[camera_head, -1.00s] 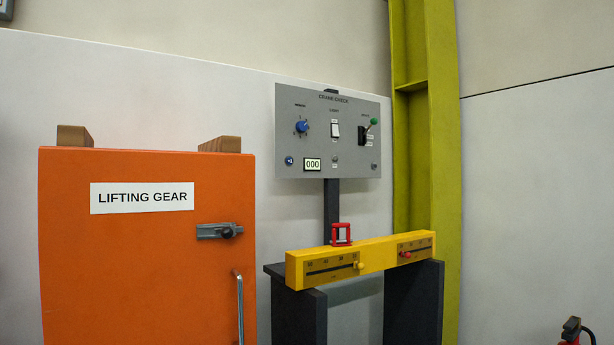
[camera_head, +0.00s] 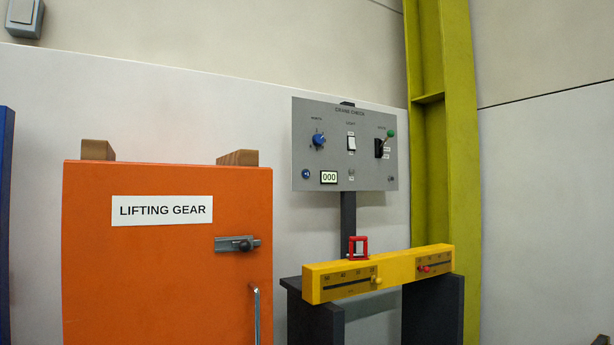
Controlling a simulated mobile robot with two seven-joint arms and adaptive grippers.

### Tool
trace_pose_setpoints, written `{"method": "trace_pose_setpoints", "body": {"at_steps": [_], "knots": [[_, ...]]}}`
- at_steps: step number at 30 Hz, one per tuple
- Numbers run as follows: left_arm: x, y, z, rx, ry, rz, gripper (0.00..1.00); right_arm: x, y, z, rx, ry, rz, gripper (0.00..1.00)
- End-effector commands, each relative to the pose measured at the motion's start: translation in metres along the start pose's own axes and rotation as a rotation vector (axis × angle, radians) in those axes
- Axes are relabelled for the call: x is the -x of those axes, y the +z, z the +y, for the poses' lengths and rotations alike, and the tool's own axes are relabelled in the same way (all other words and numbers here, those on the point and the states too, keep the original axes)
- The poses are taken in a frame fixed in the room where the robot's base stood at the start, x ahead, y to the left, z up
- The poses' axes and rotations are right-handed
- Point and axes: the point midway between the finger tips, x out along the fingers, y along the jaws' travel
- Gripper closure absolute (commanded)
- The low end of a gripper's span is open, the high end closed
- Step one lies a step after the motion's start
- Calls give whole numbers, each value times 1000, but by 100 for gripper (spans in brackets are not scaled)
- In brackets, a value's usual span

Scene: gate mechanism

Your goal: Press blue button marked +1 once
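The blue button (camera_head: 306,174) is a small round blue disc at the lower left of the grey crane check panel (camera_head: 365,115). Its marking is too small to read clearly now. Just right of it is a counter display (camera_head: 329,177) showing 000. A larger blue knob (camera_head: 319,140) sits above, near the panel's left side. A white rocker switch (camera_head: 351,143) and a green-tipped lever (camera_head: 389,135) are to the right. Neither of my grippers shows in the head view.
An orange cabinet (camera_head: 160,270) labelled lifting gear stands left of the panel. A yellow beam (camera_head: 400,268) with two slider scales lies on dark supports (camera_head: 433,310) in front of and below the panel. A red frame (camera_head: 358,247) stands at the beam. A yellow-green column (camera_head: 455,200) rises at right.

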Motion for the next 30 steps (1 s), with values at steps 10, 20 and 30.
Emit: {"method": "trace_pose_setpoints", "body": {"at_steps": [10,20,30], "knots": [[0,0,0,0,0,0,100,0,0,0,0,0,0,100],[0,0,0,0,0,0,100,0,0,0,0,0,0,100],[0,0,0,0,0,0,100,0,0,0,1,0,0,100]]}}
